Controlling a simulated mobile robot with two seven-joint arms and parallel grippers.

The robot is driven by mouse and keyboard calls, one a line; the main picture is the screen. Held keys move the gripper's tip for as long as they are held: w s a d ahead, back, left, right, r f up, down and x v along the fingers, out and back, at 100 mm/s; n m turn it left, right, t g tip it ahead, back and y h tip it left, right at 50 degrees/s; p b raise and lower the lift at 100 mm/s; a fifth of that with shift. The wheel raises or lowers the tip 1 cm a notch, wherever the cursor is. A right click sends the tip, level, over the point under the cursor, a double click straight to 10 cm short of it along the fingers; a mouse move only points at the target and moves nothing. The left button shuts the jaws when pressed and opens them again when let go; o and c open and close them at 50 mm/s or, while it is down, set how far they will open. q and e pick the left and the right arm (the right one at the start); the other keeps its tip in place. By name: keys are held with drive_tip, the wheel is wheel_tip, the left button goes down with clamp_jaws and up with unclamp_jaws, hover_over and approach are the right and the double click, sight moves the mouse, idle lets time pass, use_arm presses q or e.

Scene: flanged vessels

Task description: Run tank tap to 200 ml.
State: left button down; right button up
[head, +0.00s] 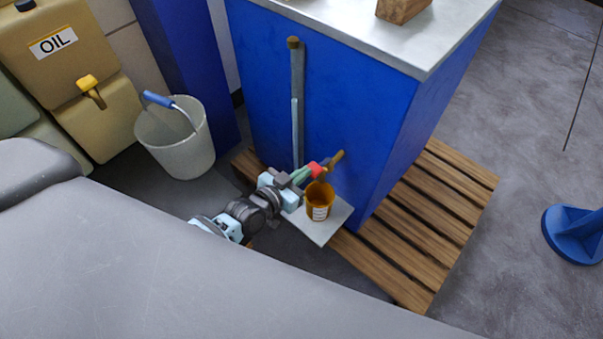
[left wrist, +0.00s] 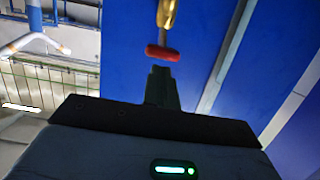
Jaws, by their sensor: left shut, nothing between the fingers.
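The blue tank (head: 345,100) has a brass tap (head: 337,158) low on its front, with a red handle (head: 316,169). The tap (left wrist: 167,14) and its red handle (left wrist: 162,53) also show in the left wrist view. An orange-brown cup (head: 319,203) with a pale marked label stands upright on a light plate (head: 335,226), below the tap. Its liquid level is too small to tell. My left gripper (head: 305,174) is shut and empty, its fingertips close to the red handle. The left wrist view shows a small gap between the fingertips (left wrist: 161,72) and handle. My right gripper is out of view.
A sight tube (head: 297,110) runs up the tank front, left of the tap. The tank stands on a wooden pallet (head: 420,215). A pale bucket (head: 178,145) and a tan oil container (head: 60,50) stand at left. A blue stand (head: 573,235) is at far right.

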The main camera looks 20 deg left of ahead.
use_arm(q)
drive_tip(key=f+t+b, duration=0.2)
drive_tip(key=b, duration=0.4)
drive_tip(key=s+f+t+h+b, duration=0.1)
drive_tip(key=f+b, duration=0.2)
drive_tip(key=b, duration=0.3)
drive_tip(key=shift+s+a+f+t, duration=0.15)
drive_tip(key=shift+a+f+t, duration=0.05)
drive_tip(key=shift+f+t, duration=0.2)
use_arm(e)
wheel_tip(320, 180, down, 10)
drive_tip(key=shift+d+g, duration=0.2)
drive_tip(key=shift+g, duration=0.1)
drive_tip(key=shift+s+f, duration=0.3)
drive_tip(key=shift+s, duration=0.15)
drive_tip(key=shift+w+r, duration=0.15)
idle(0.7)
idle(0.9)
use_arm(q)
drive_tip(key=shift+r, duration=0.15)
idle(0.4)
